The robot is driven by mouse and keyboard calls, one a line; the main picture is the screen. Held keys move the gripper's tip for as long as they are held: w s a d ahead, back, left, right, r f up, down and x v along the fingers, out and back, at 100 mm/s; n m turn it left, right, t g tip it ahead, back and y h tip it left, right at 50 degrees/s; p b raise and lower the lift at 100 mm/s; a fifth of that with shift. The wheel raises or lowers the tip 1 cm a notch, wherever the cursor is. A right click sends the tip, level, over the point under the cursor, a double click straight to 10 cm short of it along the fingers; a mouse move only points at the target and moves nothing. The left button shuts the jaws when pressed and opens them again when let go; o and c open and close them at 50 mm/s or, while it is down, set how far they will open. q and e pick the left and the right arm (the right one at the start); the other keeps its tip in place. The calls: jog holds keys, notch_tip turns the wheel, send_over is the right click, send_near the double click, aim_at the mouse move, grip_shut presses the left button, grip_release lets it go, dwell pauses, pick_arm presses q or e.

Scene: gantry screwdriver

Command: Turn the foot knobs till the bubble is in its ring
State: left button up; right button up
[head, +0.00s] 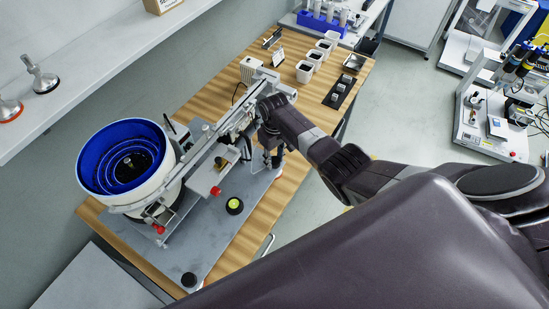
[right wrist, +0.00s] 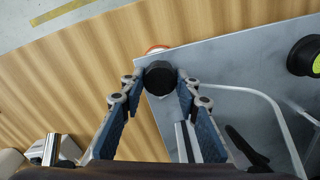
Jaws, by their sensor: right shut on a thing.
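A grey base plate (head: 222,233) lies on the wooden table and carries the feeder machine. A round black bubble level (head: 234,206) with a yellow-green vial sits on the plate; it shows partly at the right edge of the right wrist view (right wrist: 305,56). The bubble's place in its ring is too small to tell. One black foot knob (head: 188,280) is at the plate's near corner. My right gripper (head: 274,152) reaches down at the far right corner. In the right wrist view its fingers are shut on another black foot knob (right wrist: 160,77). My left gripper is out of view.
A blue bowl feeder (head: 124,160) and a metal rail stand on the plate's left side. Red knobs (head: 215,191) jut from the machine. White cups (head: 305,71) and a black tray (head: 340,92) stand at the table's far end. Bare wood borders the plate in the right wrist view.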

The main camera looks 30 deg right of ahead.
aim_at(274, 160)
jog(key=o, duration=1.2)
jog(key=shift+c, duration=0.2)
notch_tip(274, 160, up, 12)
dwell(0.3)
